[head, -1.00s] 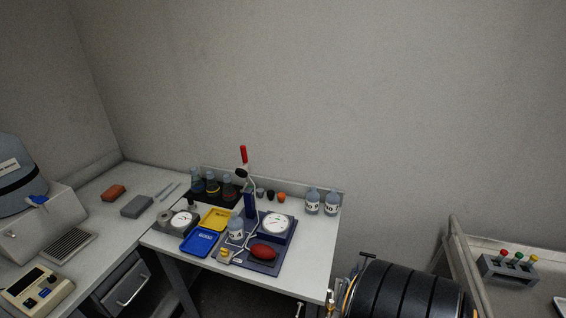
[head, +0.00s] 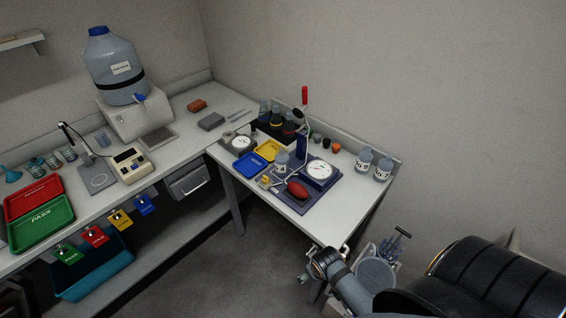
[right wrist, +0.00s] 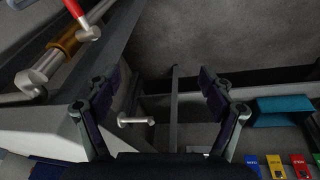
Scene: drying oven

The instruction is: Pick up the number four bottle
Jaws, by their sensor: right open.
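Two small grey-blue bottles with white labels, a left one (head: 365,158) and a right one (head: 383,169), stand upright and close together at the back right of the small table. A third labelled bottle (head: 282,160) stands on the blue apparatus near the table's middle. The labels are too small to read for certain, so I cannot tell which is number four. My right gripper (right wrist: 160,88) is open and empty in the right wrist view, with no bottle between its fingers. In the head view my right arm is low, off the table's front right corner. My left gripper is out of view.
The small table (head: 335,222) also holds a blue tray (head: 251,165), a yellow tray (head: 270,150), a red bulb (head: 297,189), dials and flasks. A long bench at left carries a large water container (head: 115,72) and red and green trays. Its front right surface is clear.

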